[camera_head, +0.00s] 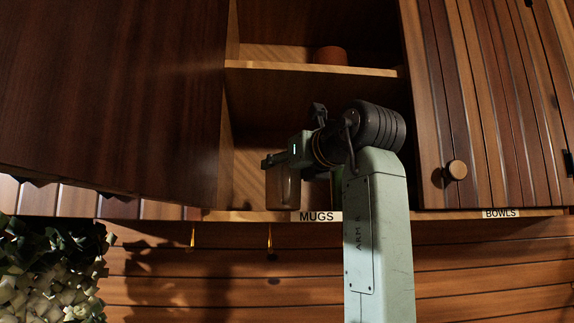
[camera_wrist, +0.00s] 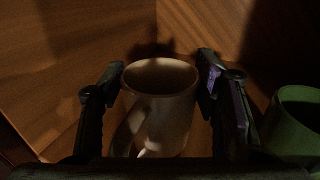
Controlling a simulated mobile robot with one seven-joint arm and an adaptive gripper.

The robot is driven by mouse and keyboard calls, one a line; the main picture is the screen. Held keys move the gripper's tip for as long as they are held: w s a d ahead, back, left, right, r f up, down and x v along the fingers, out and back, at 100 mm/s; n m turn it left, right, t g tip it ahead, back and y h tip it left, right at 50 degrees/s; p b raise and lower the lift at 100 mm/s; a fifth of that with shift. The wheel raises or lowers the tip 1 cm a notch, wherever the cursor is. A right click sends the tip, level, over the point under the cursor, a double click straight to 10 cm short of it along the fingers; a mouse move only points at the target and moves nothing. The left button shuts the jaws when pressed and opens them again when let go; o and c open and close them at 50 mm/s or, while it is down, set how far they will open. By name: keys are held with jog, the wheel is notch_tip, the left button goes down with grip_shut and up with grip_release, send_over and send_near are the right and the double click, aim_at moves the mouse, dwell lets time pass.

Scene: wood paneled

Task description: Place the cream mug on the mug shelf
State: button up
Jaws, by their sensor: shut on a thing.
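The cream mug (camera_wrist: 165,110) is upright between the two fingers of my gripper (camera_wrist: 160,76) in the wrist view, its handle toward the camera at lower left. My gripper is shut on it. In the head view the mug (camera_head: 282,190) hangs below my gripper (camera_head: 272,160), inside the open lower compartment above the "MUGS" label. This is the mug shelf (camera_head: 245,215). I cannot tell whether the mug's base touches the shelf board. A green mug (camera_wrist: 295,125) stands to the right of my gripper in the wrist view. In the head view it is mostly hidden behind my arm.
An upper shelf (camera_head: 300,69) holds an orange-brown item (camera_head: 330,55). An open dark door (camera_head: 110,90) borders the compartment at left. A closed door with a round knob (camera_head: 456,170) is at right, above a "BOWLS" label (camera_head: 500,213). A leafy plant (camera_head: 50,275) is at lower left.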

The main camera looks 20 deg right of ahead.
jog(key=shift+s+f, duration=0.1)
jog(key=shift+f, duration=0.15)
jog(key=o, duration=1.7)
jog(key=shift+c, duration=0.2)
jog(key=shift+r, duration=0.2)
jog(key=s+d+b, duration=0.1)
jog(key=s+b, duration=0.2)
jog(key=s, duration=0.9)
jog(key=shift+b, duration=0.35)
